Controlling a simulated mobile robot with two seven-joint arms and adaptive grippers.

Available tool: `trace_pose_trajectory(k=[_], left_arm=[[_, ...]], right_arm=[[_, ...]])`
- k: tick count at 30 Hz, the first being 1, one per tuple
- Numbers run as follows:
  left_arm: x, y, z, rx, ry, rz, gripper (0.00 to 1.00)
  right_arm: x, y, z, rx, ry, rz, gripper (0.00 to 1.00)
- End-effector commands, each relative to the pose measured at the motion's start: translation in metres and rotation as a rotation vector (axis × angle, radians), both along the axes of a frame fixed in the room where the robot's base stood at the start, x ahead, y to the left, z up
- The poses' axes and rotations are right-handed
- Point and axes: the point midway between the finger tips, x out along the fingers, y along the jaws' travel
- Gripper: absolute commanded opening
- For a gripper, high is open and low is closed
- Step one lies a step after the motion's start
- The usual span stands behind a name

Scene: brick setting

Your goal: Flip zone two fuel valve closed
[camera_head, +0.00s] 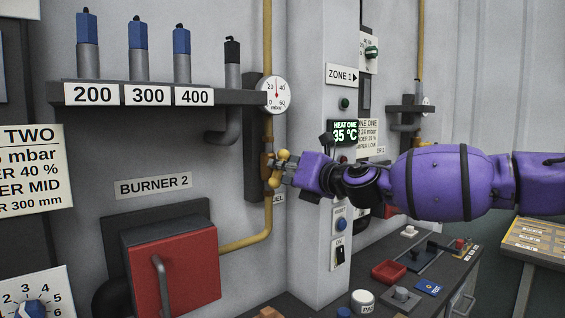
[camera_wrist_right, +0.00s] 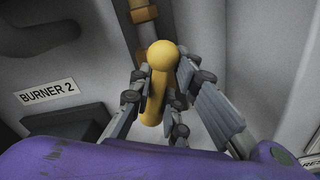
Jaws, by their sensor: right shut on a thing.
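The fuel valve's yellow handle (camera_head: 277,170) sits on the vertical yellow gas pipe (camera_head: 266,215), to the right of the BURNER 2 label (camera_head: 153,186). In the right wrist view the handle (camera_wrist_right: 158,95) is a yellow bar with a round knob at its end, between my fingers. My right gripper (camera_head: 285,170) is shut on this handle; it also shows in the right wrist view (camera_wrist_right: 160,105). The brass valve body (camera_head: 265,166) is partly hidden behind the handle and fingers. A FUEL label (camera_head: 279,199) is partly covered by my gripper. My left gripper is not in view.
A round pressure gauge (camera_head: 273,94) is on the pipe above the valve. A red burner box (camera_head: 175,268) with a handle stands below left. A grey shelf (camera_head: 160,96) holds several rods. A pillar (camera_head: 318,240) with switches stands right of the pipe. A bench with a red tray (camera_head: 388,272) is lower right.

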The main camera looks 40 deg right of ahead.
Motion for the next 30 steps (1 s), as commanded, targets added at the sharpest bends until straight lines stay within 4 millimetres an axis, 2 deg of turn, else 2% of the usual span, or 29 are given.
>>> trace_pose_trajectory(k=[20,30], left_arm=[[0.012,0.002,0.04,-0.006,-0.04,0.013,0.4],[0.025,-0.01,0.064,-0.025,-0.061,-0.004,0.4]], right_arm=[[-0.002,0.002,0.001,0.649,0.052,0.014,0.0],[-0.002,0.002,0.002,0.933,0.071,0.015,0.0]])
